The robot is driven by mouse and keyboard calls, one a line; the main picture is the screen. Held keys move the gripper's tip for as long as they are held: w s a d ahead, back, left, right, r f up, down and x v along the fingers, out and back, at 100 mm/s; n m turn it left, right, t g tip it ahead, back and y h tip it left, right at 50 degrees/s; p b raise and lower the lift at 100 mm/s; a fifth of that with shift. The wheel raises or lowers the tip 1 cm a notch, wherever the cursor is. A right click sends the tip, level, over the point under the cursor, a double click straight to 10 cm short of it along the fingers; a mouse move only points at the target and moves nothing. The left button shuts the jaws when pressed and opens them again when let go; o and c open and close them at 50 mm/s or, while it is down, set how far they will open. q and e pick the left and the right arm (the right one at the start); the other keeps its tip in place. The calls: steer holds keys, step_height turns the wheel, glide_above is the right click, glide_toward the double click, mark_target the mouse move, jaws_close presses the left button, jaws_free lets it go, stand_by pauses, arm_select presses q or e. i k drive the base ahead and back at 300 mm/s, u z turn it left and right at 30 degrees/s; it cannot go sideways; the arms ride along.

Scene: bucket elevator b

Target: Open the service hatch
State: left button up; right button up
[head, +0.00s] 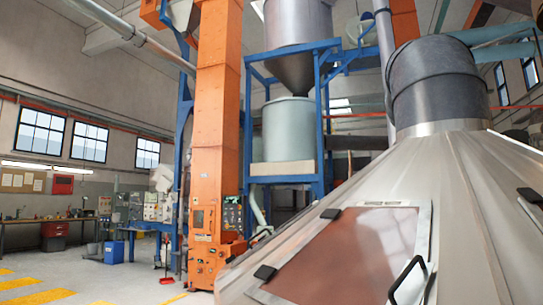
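A large grey metal cone-shaped housing (463,210) fills the right side, close to me. On its sloping face is a framed reddish-brown panel (345,255), which looks like the service hatch and appears closed. A black loop handle (407,278) is at its lower right edge. Black tabs sit on the frame, one at the upper left corner (330,213) and one at the lower left (265,272). The panel's lower edge is cut off by the picture. Neither of my grippers is in view.
An orange bucket elevator column (218,120) rises left of the housing, with a boot (207,262) at its foot. A blue frame (321,125) carries a hopper behind. A workbench (50,222) and blue bin (114,252) stand at the far left. Floor with yellow markings (38,297) is open at lower left.

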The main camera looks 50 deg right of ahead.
mark_target(361, 250)
steer(key=i, duration=3.1)
steer(key=z, duration=2.7)
